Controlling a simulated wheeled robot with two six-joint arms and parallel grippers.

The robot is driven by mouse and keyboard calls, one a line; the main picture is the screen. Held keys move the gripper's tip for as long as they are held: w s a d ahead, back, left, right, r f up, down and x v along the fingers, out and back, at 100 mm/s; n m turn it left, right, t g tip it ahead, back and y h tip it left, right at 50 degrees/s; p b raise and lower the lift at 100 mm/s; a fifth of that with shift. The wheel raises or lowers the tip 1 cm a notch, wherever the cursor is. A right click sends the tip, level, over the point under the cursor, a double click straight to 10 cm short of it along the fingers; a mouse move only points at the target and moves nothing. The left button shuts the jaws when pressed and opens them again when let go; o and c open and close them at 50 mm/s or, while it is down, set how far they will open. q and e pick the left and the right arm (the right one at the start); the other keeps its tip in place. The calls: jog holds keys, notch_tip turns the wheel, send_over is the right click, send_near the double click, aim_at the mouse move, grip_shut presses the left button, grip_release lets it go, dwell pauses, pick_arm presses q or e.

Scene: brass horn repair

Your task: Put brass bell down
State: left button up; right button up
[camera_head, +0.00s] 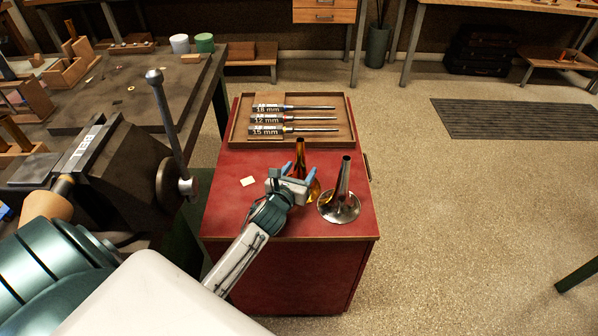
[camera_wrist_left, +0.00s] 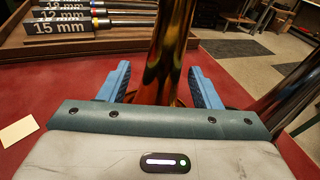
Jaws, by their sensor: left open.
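The brass bell (camera_head: 300,154) stands upright, narrow end up, on the red cabinet top (camera_head: 233,215). My left gripper (camera_head: 299,171) is at the bell, its blue fingers open on either side of the stem. In the left wrist view the golden stem (camera_wrist_left: 166,50) rises between the two fingertips (camera_wrist_left: 162,84), with the fingers spread around it. The gripper hides part of the bell's flared foot. My right gripper is not in view.
A silvery bell (camera_head: 342,193) stands close to the right of the brass one. A wooden tray (camera_head: 236,132) of labelled mandrels lies behind. A pale card (camera_head: 248,181) lies to the left. A bench vise (camera_head: 120,165) with an upright handle stands at left.

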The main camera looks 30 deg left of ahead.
pick_arm(q)
jog(key=s, duration=0.3)
jog(key=s+d+r, duration=0.1)
jog(key=s, duration=0.3)
jog(key=s+b, duration=0.1)
jog(key=s, duration=0.2)
jog(key=shift+s+d+r, duration=0.25)
jog(key=shift+s+d, duration=0.05)
jog(key=shift+s, duration=0.05)
jog(key=shift+s+r, duration=0.15)
jog(key=shift+s, duration=0.35)
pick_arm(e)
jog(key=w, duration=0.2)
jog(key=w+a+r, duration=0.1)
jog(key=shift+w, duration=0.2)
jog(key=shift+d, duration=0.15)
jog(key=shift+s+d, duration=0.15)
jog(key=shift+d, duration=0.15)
pick_arm(q)
jog(key=shift+s+d, duration=0.1)
